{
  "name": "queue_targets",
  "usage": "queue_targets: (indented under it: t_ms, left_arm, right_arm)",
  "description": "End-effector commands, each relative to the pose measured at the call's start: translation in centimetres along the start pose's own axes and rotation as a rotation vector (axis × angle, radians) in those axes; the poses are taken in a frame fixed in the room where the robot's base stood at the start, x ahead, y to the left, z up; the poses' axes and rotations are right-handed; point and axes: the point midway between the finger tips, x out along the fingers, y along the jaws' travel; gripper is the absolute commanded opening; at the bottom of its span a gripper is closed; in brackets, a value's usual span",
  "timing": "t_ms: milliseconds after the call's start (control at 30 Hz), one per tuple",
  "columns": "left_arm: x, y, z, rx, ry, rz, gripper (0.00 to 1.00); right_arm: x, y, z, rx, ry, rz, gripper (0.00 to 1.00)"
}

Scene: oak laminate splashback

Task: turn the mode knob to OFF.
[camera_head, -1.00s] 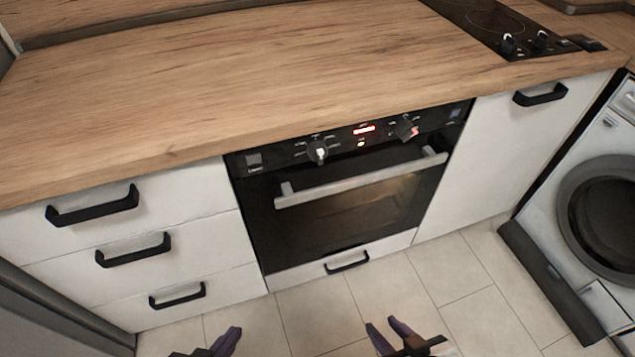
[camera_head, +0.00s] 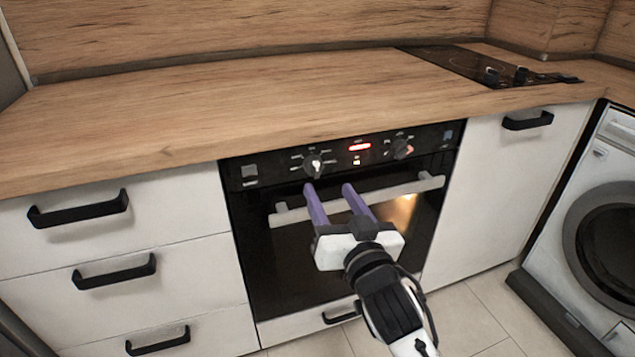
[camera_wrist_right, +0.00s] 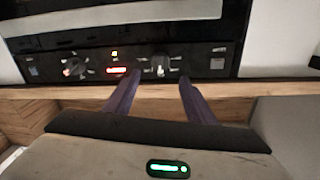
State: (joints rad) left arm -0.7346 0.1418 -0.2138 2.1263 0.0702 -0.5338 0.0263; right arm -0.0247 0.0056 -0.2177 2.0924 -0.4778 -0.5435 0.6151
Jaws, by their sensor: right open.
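The oven's black control panel carries two knobs: a left knob (camera_head: 313,163) and a right knob (camera_head: 402,149), with a lit red display (camera_head: 360,147) between them. I cannot read which is the mode knob. My right gripper (camera_head: 328,187) is open and empty in front of the oven, its purple fingers pointing at the panel just below the left knob. The right wrist view is upside down. There the left knob (camera_wrist_right: 160,65) appears between the two fingertips (camera_wrist_right: 158,78); contact cannot be told. The other knob (camera_wrist_right: 75,67) is off to the side. My left gripper is out of view.
The oven's bar handle (camera_head: 420,185) runs across behind my right fingers. The wooden worktop (camera_head: 200,115) overhangs above the panel. White drawers (camera_head: 110,255) with black handles stand left, a washing machine (camera_head: 600,215) right. A hob (camera_head: 470,65) sits at the back right.

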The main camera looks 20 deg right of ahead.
Motion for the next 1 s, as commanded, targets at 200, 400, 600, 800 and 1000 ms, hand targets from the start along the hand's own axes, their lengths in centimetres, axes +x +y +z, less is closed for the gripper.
queue_targets:
  t_ms: [200,400,600,800,1000]
  left_arm:
    - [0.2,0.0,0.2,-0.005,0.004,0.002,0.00]
    - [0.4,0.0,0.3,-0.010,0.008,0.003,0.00]
    - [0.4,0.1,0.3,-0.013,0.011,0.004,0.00]
    - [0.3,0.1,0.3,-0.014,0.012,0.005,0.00]
    - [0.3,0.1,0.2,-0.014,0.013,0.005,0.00]
  right_arm:
    - [4.2,0.0,-0.1,-0.004,0.001,-0.001,0.50]
    - [7.3,0.0,0.1,-0.003,-0.002,-0.001,0.50]
    - [8.7,0.0,0.1,-0.001,-0.003,-0.001,0.50]
    - [8.8,0.0,0.1,-0.001,-0.004,-0.001,0.50]
    - [8.8,0.0,0.1,-0.002,-0.004,-0.001,0.28]
